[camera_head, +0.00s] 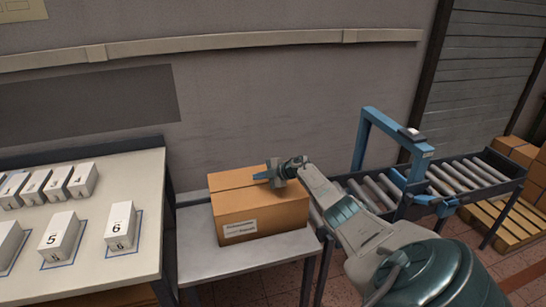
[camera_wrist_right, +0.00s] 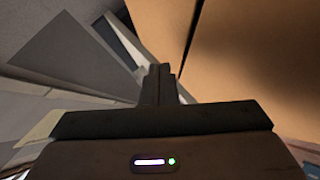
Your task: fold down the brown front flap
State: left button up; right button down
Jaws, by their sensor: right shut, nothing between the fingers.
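A brown cardboard box (camera_head: 262,215) with a white label on its front side stands on a small grey table. Its top looks flat, and a seam runs across it. The front flap (camera_head: 240,198) appears to lie level on the near side of that seam; its right part is partly hidden by my gripper. My right gripper (camera_head: 262,176) is shut and empty, just over the box top near the seam. I cannot tell whether it touches the cardboard. In the right wrist view the closed fingers (camera_wrist_right: 160,72) are beside brown cardboard (camera_wrist_right: 265,60) with a dark line in it. My left gripper is not in view.
The small grey table (camera_head: 200,262) has bare room around the box. A white table (camera_head: 140,245) with numbered white blocks stands at the left. A roller conveyor (camera_head: 450,180) with a blue frame (camera_head: 366,140) is at the right. More cartons sit on a pallet at the far right.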

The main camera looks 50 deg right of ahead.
jog(key=shift+w+d+f+b, duration=0.1)
jog(key=shift+f+b, duration=0.2)
jog(key=shift+f, duration=0.15)
dwell(0.4)
jog(key=shift+d+r+p, duration=0.1)
jog(key=shift+r+p, duration=1)
jog(key=shift+r, duration=0.15)
jog(key=s+d+r, duration=0.3)
jog(key=d+r, duration=0.2)
jog(key=r, duration=0.5)
jog(key=shift+s+d+b, duration=0.25)
jog(key=shift+d+b, duration=0.05)
jog(key=shift+d, duration=0.05)
jog(key=shift+r, duration=0.1)
